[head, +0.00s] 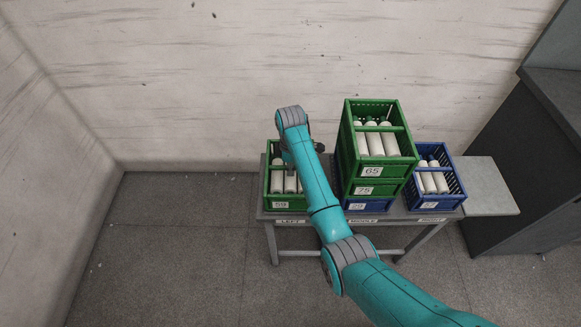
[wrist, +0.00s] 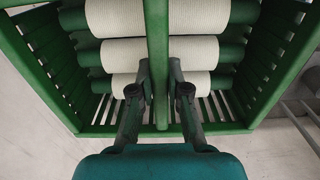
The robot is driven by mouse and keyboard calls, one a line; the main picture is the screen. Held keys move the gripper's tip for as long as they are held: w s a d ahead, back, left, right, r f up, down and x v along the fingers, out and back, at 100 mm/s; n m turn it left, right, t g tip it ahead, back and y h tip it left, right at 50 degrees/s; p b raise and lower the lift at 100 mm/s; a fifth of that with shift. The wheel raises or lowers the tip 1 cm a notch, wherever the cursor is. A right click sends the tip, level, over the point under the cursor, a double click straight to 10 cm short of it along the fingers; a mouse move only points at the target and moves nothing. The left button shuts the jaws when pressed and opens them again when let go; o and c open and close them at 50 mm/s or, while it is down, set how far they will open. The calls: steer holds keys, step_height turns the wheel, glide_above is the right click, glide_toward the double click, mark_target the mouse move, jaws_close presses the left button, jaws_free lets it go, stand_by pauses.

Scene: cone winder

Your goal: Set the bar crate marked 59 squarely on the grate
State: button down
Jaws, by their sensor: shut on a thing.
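The green bar crate marked 59 (head: 298,203) is at the left end of the table in the head view, above the LEFT label. It holds several white cones. In the wrist view the crate (wrist: 238,127) fills the upper part, with its bar (wrist: 157,40) running down the middle. My gripper (wrist: 159,92) has one finger on each side of this bar and is shut on it. In the head view my arm hides the gripper and part of the crate. I cannot tell if the crate touches the table. I cannot make out a grate.
The table (head: 291,217) also bears a green crate marked 65 (head: 386,172), stacked on a green crate marked 75 (head: 378,188) above a blue crate. Another blue crate (head: 433,203) stands at the right, beside a grey side plate (head: 489,186). Floor in front is clear.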

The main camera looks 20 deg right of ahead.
steer(key=shift+f, duration=0.35)
steer(key=c, duration=1.1)
jaws_free()
steer(key=shift+f, duration=0.1)
step_height(320, 180, up, 12)
steer(key=shift+r, duration=0.1)
